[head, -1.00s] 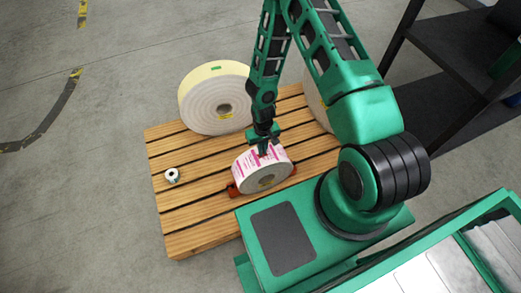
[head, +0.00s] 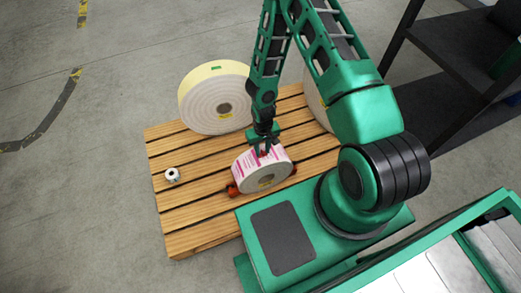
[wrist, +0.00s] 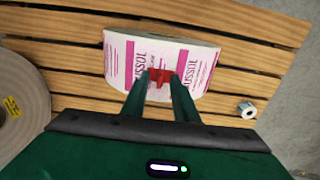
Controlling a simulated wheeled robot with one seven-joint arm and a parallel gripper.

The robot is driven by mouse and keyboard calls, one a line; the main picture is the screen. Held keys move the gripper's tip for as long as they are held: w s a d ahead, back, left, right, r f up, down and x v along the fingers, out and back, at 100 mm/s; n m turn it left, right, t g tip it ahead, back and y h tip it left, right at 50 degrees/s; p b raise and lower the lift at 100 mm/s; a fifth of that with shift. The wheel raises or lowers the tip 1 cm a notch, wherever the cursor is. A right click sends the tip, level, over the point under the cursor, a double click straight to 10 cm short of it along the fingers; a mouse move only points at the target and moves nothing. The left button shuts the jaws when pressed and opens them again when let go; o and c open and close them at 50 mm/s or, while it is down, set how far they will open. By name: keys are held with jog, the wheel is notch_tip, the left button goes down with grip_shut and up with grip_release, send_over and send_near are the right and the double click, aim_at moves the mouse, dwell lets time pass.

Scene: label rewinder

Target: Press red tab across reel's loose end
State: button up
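A white label reel (head: 247,168) with pink print stands on its rim on the wooden pallet, its round face and core towards me. My gripper (head: 265,152) is just above the top of the reel, pointing down. In the wrist view a small red tab (wrist: 160,77) sits between the two fingertips of my gripper (wrist: 161,80), which look closed on its sides. Behind it lies the printed label face of the reel (wrist: 193,61). Whether the tab touches the reel surface is hard to tell. The reel's loose end cannot be made out clearly.
Orange-red chocks (head: 233,190) flank the reel on the slatted pallet (head: 190,220). A large cream roll (head: 205,105) stands behind left, and another is partly hidden by my arm. A small white roll (head: 172,175) lies at left. A dark shelf (head: 450,100) stands at right.

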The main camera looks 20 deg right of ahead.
notch_tip(320, 180, up, 11)
jog(key=shift+f, duration=0.15)
dwell(0.6)
